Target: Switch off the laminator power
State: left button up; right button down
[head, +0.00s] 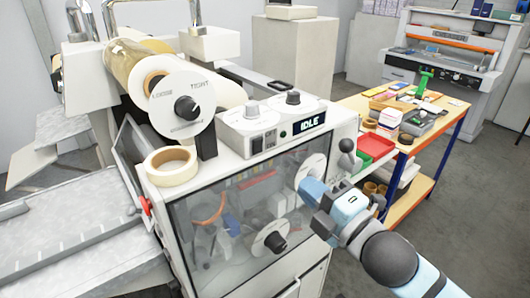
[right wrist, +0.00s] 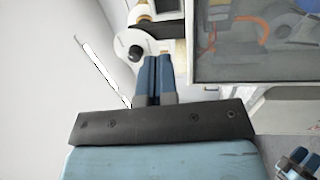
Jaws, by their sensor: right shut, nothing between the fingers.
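The laminator (head: 240,165) is a white machine with a clear front panel (head: 235,215) and rollers at upper left. Its control box (head: 262,125) carries two knobs on top and a display (head: 309,123) reading "IDLE". A small dark element (head: 283,134) sits left of the display; I cannot tell whether it is the power switch. My right gripper (head: 312,190) is shut and empty, in front of the machine's right side near a round white dial (head: 311,170). Its closed blue fingers show in the right wrist view (right wrist: 154,75). A blue-fingered part, probably my left gripper (right wrist: 300,163), shows at that view's lower right corner.
A black ball-ended lever (head: 346,146) stands at the machine's right edge. A tape roll (head: 171,165) lies on its left top. A cluttered wooden table (head: 437,135) with a red tray (head: 374,148) stands to the right. The floor at lower right is free.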

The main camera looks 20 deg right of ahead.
aim_at(259, 141)
jog(key=b+x, duration=0.5)
jog(key=x, duration=0.7)
jog(key=shift+b, duration=0.4)
jog(key=shift+w+a+r, duration=0.1)
jog(key=shift+w+a, duration=0.1)
jog(key=shift+w, duration=0.45)
jog(key=shift+r+p, duration=0.2)
jog(key=shift+p, duration=0.35)
jog(key=r+g+p, duration=0.1)
jog(key=p, duration=0.3)
jog(key=shift+w, duration=0.15)
jog(key=shift+f, duration=0.35)
